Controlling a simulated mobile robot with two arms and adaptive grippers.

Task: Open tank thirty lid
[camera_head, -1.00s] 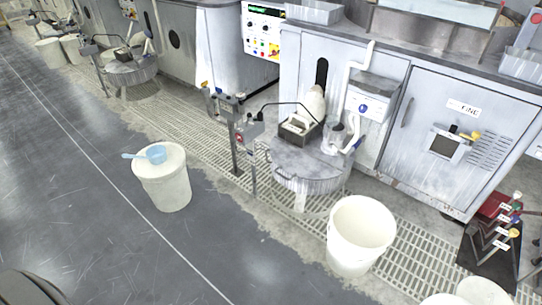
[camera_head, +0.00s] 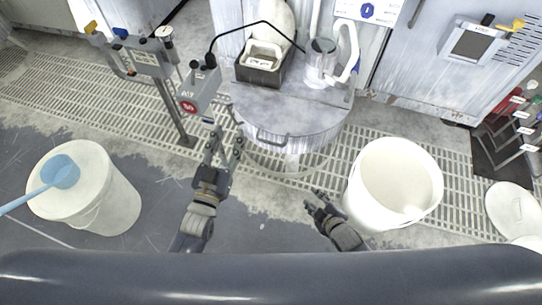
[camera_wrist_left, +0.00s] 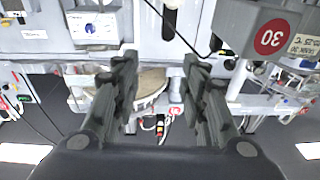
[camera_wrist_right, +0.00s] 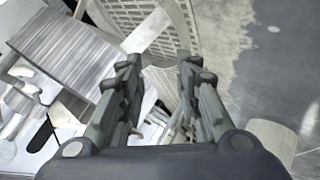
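The round grey metal tank lid (camera_head: 262,108) lies flat and closed on the tank, with a curved handle (camera_head: 272,139) at its front edge. My right gripper (camera_head: 314,203) is open and empty, in front of the tank and beside the white bucket. The wrist views show both finger pairs spread with nothing between.
An open white bucket (camera_head: 368,215) stands to the right. A closed white bucket (camera_head: 112,208) with a blue scoop (camera_head: 60,172) stands left. Floor grating (camera_head: 90,92) runs beneath.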

